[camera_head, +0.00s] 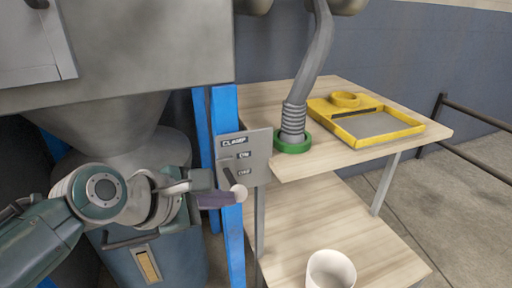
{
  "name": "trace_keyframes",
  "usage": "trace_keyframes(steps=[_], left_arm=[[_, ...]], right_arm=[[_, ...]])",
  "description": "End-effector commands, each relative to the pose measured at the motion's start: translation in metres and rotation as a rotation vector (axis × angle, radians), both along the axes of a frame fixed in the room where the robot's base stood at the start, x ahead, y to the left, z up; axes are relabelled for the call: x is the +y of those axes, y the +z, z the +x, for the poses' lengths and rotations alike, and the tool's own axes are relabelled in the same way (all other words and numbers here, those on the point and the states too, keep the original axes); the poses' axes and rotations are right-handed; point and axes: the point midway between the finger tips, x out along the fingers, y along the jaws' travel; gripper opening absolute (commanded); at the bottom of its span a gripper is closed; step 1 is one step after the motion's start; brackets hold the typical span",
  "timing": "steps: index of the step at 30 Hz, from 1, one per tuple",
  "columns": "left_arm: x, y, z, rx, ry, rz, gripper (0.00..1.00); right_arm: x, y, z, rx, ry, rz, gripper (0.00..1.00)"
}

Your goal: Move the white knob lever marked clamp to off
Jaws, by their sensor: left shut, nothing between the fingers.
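A grey panel (263,158) on the blue post carries a dark label that appears to read clamp. Two smaller labels sit below it, too small to read surely. A lever with a white knob (239,193) hangs from the panel, its arm slanting down and slightly right. The knob is below the lower small label. My left gripper (228,198) comes in from the left, shut and empty, its dark fingertips right beside the knob. I cannot tell whether they touch it. My right gripper is out of view.
A two-level wooden bench (320,223) stands right of the panel. It bears a yellow tray (350,140), a green ring (293,147) around a grey hose (313,60), and a white cup (330,270) below. A blue post (226,115) and grey machine hopper (110,115) stand near my left arm.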

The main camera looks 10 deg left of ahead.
Motion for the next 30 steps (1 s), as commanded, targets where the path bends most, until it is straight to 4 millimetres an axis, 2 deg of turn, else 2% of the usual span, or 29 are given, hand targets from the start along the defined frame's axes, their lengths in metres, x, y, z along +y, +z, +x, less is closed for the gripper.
trace_keyframes(steps=[1, 7, 12, 17, 19, 30], left_arm=[[-0.002, -0.012, -0.002, -0.035, 0.002, 0.021, 0.0], [-0.003, -0.042, -0.005, -0.194, 0.001, 0.129, 0.0], [-0.003, -0.061, -0.004, -0.319, 0.0, 0.213, 0.0], [-0.002, -0.073, -0.002, -0.415, -0.002, 0.28, 0.0], [-0.002, -0.063, -0.001, -0.417, 0.001, 0.277, 0.0], [-0.002, -0.054, -0.001, -0.417, 0.002, 0.275, 0.0]], right_arm=[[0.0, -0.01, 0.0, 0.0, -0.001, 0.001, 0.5], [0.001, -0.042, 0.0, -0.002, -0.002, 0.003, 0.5], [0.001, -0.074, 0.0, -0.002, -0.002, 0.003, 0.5], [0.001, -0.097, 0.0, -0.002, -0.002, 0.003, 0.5], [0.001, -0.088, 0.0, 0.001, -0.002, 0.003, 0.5], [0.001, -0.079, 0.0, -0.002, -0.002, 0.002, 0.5]])
